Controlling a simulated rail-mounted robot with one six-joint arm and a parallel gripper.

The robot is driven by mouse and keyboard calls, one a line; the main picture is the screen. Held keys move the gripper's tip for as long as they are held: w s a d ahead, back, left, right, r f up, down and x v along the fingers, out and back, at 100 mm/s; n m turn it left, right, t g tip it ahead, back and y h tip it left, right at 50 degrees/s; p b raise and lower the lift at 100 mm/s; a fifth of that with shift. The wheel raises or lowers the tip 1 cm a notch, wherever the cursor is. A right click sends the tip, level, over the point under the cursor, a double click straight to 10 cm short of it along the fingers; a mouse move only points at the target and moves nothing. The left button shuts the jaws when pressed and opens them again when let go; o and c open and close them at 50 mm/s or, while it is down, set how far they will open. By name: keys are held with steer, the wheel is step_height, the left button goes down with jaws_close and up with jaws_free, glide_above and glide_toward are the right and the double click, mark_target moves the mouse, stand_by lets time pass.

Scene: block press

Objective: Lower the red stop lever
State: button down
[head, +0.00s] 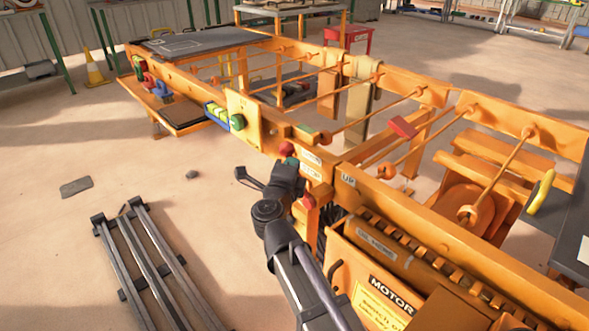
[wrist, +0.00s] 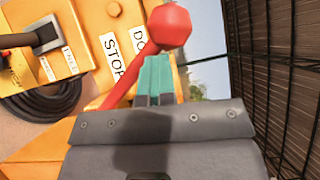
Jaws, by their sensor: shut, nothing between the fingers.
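The red stop lever (wrist: 168,26) has a round red knob and a red rod slanting down to the left in the wrist view, beside STOP and partly covered DO… labels (wrist: 112,57). In the head view its red knob (head: 287,149) shows at the orange machine's near side. My gripper (wrist: 157,60) has teal fingers, shut and empty, with their tips just under the knob in the wrist view. I cannot tell whether they touch it. In the head view my gripper (head: 290,163) is right at the knob, and the rod is mostly hidden.
An UP label (head: 348,180) is on the orange beam to the right. A motor box (head: 380,300) stands below it. A green knob (head: 237,122) is farther along the machine. Metal rails (head: 150,262) lie on the floor, with open floor around them.

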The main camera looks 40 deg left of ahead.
steer(key=shift+w+a+r, duration=0.55)
steer(key=shift+a, duration=0.15)
steer(key=shift+s+d+r+p, duration=0.15)
steer(key=shift+d+r+p, duration=0.15)
steer(key=shift+p, duration=0.2)
steer(key=s+d+r+p, duration=0.3)
steer(key=s+d, duration=0.4)
steer(key=s, duration=0.3)
steer(key=shift+s+d+r+p, duration=0.25)
steer(key=shift+d+r+p, duration=0.05)
steer(key=shift+r+p, duration=0.15)
